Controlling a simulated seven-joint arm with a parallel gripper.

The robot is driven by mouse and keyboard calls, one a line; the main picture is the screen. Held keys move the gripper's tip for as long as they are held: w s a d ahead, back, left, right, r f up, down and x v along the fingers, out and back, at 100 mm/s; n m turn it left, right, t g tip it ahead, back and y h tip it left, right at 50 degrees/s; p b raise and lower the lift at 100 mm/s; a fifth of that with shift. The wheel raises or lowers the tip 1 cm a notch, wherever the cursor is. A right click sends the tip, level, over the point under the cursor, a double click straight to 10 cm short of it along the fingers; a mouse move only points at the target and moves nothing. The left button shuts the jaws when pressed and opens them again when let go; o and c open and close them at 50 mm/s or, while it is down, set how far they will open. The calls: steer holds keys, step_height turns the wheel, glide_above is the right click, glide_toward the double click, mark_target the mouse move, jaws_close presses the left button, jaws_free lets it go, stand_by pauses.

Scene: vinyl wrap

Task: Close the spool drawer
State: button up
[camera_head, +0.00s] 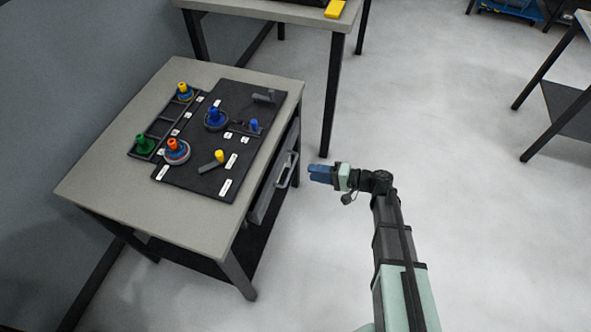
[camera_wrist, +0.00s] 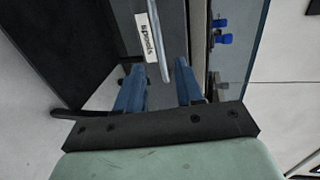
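The spool drawer (camera_head: 264,197) is in the right side of the grey table in the head view. Its front stands out a little from the table, so it is partly open. Its handle (camera_head: 288,169) faces my gripper (camera_head: 314,173), which is just to the right of it with a gap between. In the wrist view my gripper (camera_wrist: 160,66) has its two blue fingers apart, with nothing held. The drawer's light handle bar (camera_wrist: 158,42) runs down ahead between the fingers, beside a white "Spools" label (camera_wrist: 147,38). The inside of the drawer is hidden.
The tabletop (camera_head: 112,178) carries a dark mat (camera_head: 190,190) with colored spools and pegs. Blue pegs (camera_wrist: 222,32) also show at the right in the wrist view. Another table (camera_head: 285,12) stands behind. The floor (camera_head: 440,130) to the right is clear.

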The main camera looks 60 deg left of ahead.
steer(key=x, duration=0.7)
steer(key=shift+s+a, duration=0.25)
jaws_close()
stand_by(0.5)
